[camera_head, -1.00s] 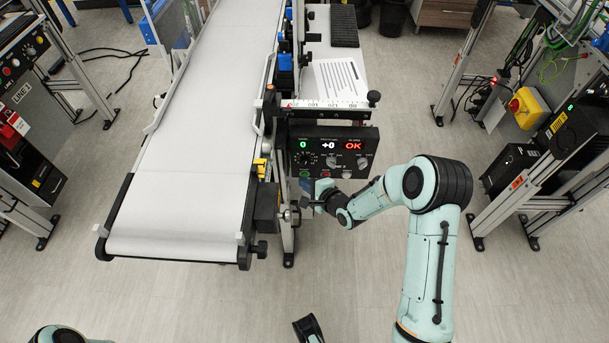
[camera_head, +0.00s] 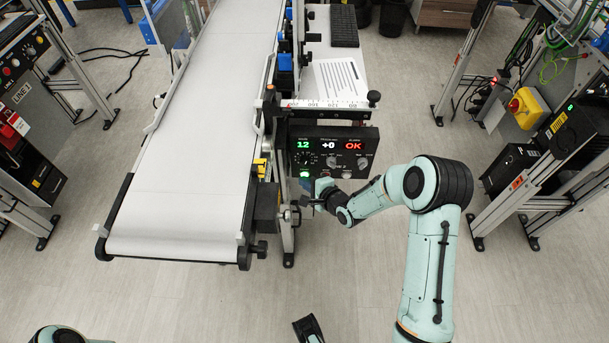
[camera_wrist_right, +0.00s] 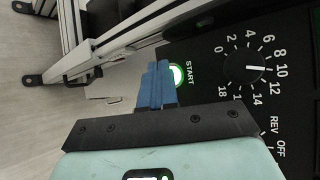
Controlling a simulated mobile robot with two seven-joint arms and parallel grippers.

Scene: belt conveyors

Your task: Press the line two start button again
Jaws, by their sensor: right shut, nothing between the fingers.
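The control panel (camera_head: 331,152) beside the belt's near end has a green start button (camera_head: 305,174), lit. Its displays read 12, +0 and OK. In the right wrist view the green-lit button (camera_wrist_right: 179,76), marked START, sits just beyond the blue fingertips. My right gripper (camera_head: 306,188) is at the lower left of the panel, in front of the button. Its blue fingers (camera_wrist_right: 157,88) are together and empty; whether they touch the button I cannot tell. At the bottom edge, a dark part (camera_head: 308,328) seems to be my left gripper; its fingers cannot be made out.
The white conveyor belt (camera_head: 190,150) is left of the panel and looks empty. Another frame (camera_head: 530,180) is at the right, a LINE 1 station (camera_head: 22,92) at the left.

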